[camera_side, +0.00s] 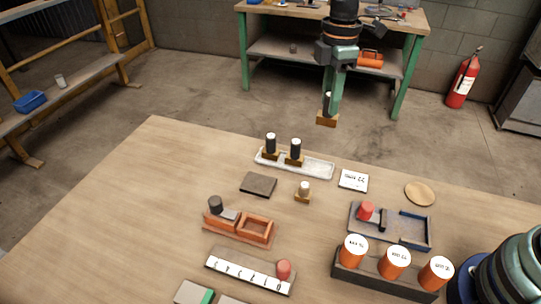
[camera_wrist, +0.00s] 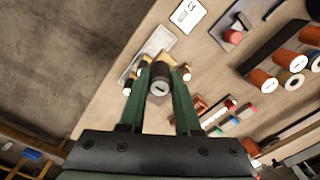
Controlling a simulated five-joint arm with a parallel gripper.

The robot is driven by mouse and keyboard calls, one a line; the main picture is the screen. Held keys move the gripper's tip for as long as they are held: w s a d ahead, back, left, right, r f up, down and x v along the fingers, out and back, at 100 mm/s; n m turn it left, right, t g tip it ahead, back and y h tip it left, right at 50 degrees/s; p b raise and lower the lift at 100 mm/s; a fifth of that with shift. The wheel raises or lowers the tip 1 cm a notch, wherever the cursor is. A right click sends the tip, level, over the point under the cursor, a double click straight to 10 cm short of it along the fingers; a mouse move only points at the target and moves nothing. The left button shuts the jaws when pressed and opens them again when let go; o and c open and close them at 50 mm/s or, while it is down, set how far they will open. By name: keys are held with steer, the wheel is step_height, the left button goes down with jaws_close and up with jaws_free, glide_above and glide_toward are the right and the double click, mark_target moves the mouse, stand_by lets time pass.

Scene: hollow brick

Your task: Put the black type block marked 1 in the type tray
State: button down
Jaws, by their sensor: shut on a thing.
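My gripper (camera_side: 329,92) is shut on a black type block (camera_side: 327,119) with a brass-coloured foot, held upright in the air. In the wrist view the block's pale top (camera_wrist: 160,88) shows between my fingers; its mark looks like a single stroke. The pale type tray (camera_side: 322,170) lies on the table, below and left of the held block in the side view. Two black blocks, one at its left (camera_side: 270,145) and one near its middle (camera_side: 295,152), stand in it. The tray's right part looks empty. The tray (camera_wrist: 158,47) is partly hidden by my gripper in the wrist view.
A pale-topped block (camera_side: 304,190) with a brass-coloured foot stands in front of the tray. A dark square plate (camera_side: 258,185) and a white card (camera_side: 354,180) lie nearby. An orange-brown two-part box (camera_side: 255,229), a blue-grey tray (camera_side: 411,230) and a rack of orange cylinders (camera_side: 375,278) stand nearer.

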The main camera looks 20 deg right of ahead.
step_height(320, 180, down, 14)
stand_by(0.5)
steer(key=shift+f, duration=0.1)
steer(key=c, duration=0.6)
jaws_free()
